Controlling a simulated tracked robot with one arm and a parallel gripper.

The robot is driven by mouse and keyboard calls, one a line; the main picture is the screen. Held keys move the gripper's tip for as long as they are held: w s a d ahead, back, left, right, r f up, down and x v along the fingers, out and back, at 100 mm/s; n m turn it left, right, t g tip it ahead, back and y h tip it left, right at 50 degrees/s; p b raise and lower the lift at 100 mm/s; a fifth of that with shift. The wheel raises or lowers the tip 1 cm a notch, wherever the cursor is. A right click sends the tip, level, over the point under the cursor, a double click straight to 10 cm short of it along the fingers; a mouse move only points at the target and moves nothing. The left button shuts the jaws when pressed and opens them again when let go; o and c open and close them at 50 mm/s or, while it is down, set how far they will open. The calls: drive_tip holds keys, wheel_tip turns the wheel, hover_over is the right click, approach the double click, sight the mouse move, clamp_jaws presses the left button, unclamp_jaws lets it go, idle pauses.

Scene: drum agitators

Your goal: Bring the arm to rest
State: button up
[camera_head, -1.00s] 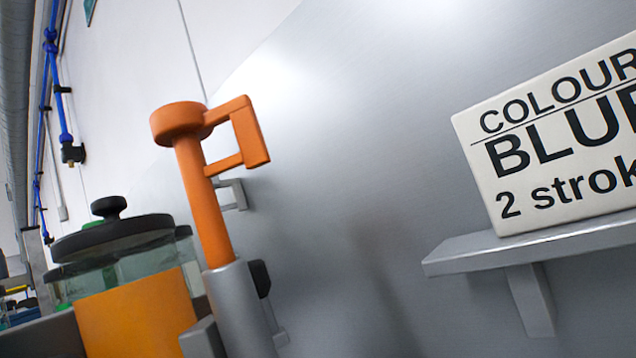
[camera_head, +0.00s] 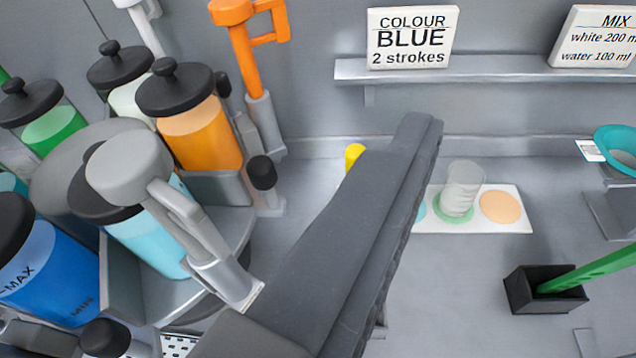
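My gripper (camera_head: 418,128) shows as a long dark grey finger shape that rises diagonally from the bottom middle towards the back wall. I see no gap between two fingers, and a second finger cannot be told apart, so whether it is open or shut is unclear. Nothing is seen held at its tip. It hangs in front of the worktop and hides part of it, including the lower part of a yellow thing (camera_head: 354,155).
Left stands a round carrier with several lidded colour canisters, such as orange (camera_head: 205,140) and blue (camera_head: 50,275), and pump handles. Right are a clear cup stack (camera_head: 461,188) on a white mat (camera_head: 480,225), a black holder (camera_head: 530,300) with a green handle, a teal funnel (camera_head: 618,150) and a shelf (camera_head: 480,72).

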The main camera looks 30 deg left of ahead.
drive_tip(key=shift+r, duration=0.1)
wheel_tip(320, 180, up, 4)
drive_tip(key=p, duration=0.4)
drive_tip(key=shift+w+f, duration=0.1)
drive_tip(key=shift+f, duration=0.1)
